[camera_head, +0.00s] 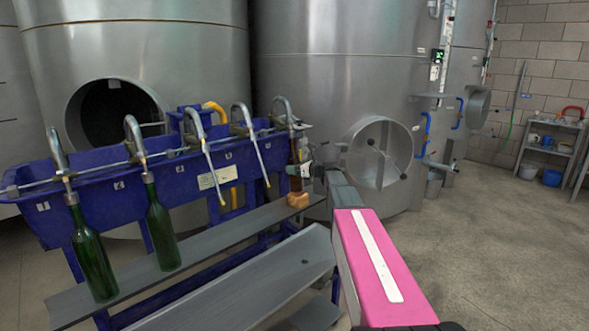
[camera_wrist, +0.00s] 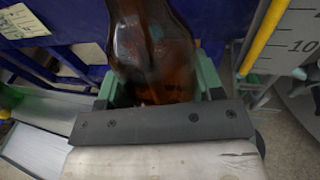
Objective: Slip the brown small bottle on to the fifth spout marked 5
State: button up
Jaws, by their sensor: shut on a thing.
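The brown bottle (camera_head: 294,152) is upright at the right end of the blue filler, under the fifth spout (camera_head: 281,107). It is too small there to tell whether the spout tube is inside its neck. In the wrist view the brown glass (camera_wrist: 152,50) fills the space between two green jaws. My gripper (camera_head: 303,168) is shut on it; it also shows in the wrist view (camera_wrist: 155,88). The bottle's mouth is out of the wrist view, and my gripper partly hides the bottle in the head view.
Green bottles hang at the first spout (camera_head: 92,255) and second spout (camera_head: 161,230). The third spout (camera_head: 206,150) and fourth spout (camera_head: 251,135) are empty. A grey shelf (camera_head: 215,240) runs below. Steel tanks (camera_head: 330,80) stand behind.

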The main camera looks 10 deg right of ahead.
jog(key=shift+s+f, duration=0.1)
jog(key=shift+f, duration=0.7)
dwell(0.5)
jog(key=o, duration=1.2)
jog(key=shift+d, duration=0.1)
jog(key=v, duration=1)
jog(key=s+a+f+n+g+h, duration=0.2)
jog(key=s+a+f+n+g, duration=0.15)
jog(key=s+f+n, duration=0.35)
jog(key=s+a+f+n+g+h, duration=0.3)
jog(key=s+a+f+n, duration=0.15)
jog(key=s+f, duration=0.45)
jog(key=shift+s+d+f+n+g+h, duration=0.35)
jog(key=shift+s+f+n+g+h, duration=0.35)
jog(key=shift+s+f+n+h, duration=1.4)
jog(key=shift+s+d+f+n+g+h, duration=0.55)
jog(key=shift+s+f+n, duration=0.9)
jog(key=shift+s+n, duration=1.85)
jog(key=shift+s+d+f+n+g+h, duration=0.2)
jog(key=shift+s+f+n+g+h, duration=0.8)
jog(key=shift+s+f+n, duration=1.65)
